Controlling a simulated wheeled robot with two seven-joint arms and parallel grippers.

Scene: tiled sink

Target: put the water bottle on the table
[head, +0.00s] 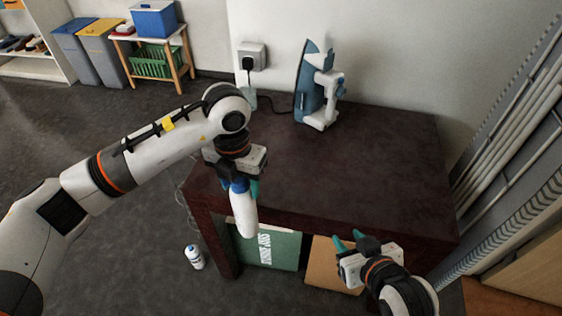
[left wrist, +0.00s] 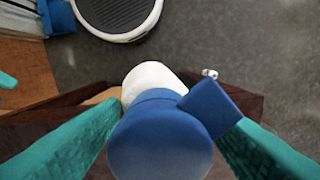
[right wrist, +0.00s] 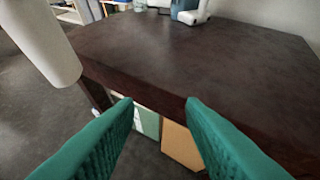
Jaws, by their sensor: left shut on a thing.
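A white water bottle with a blue cap (head: 243,213) hangs from my left gripper (head: 241,188) at the table's front left edge in the head view. In the left wrist view the blue cap (left wrist: 160,140) sits between the teal fingers, with the white body beyond it. The bottle body (right wrist: 42,40) also shows at the upper left of the right wrist view. The dark brown table (head: 350,165) has a mostly bare top. My right gripper (head: 347,243) is open and empty in front of the table's front edge; its fingers are spread in the right wrist view (right wrist: 160,110).
A blue and white iron (head: 318,88) stands at the table's back, near a wall socket (head: 252,56) with a cord. A green box (head: 270,248) and a cardboard box (head: 328,262) are below the tabletop.

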